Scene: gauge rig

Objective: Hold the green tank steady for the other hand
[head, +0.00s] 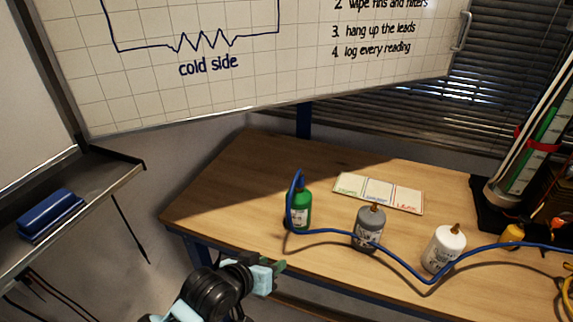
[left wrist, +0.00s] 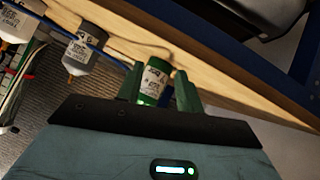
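The green tank (head: 301,212) stands upright near the table's front edge, the leftmost of three small tanks. A blue hose (head: 330,231) runs up beside it and over its top. My left gripper (head: 281,267) is in front of and below the green tank in the head view, apart from it. In the left wrist view, the two fingers of my left gripper (left wrist: 159,88) are spread, with the green tank (left wrist: 153,82) showing beyond the gap between them. My right gripper is in neither view.
A grey tank (head: 369,229) and a white tank (head: 444,249) stand to the right, with the blue hose looping past them. A labelled card (head: 378,192) lies behind. A gauge stand (head: 535,150) is at the far right. The table (head: 225,185) is clear on the left.

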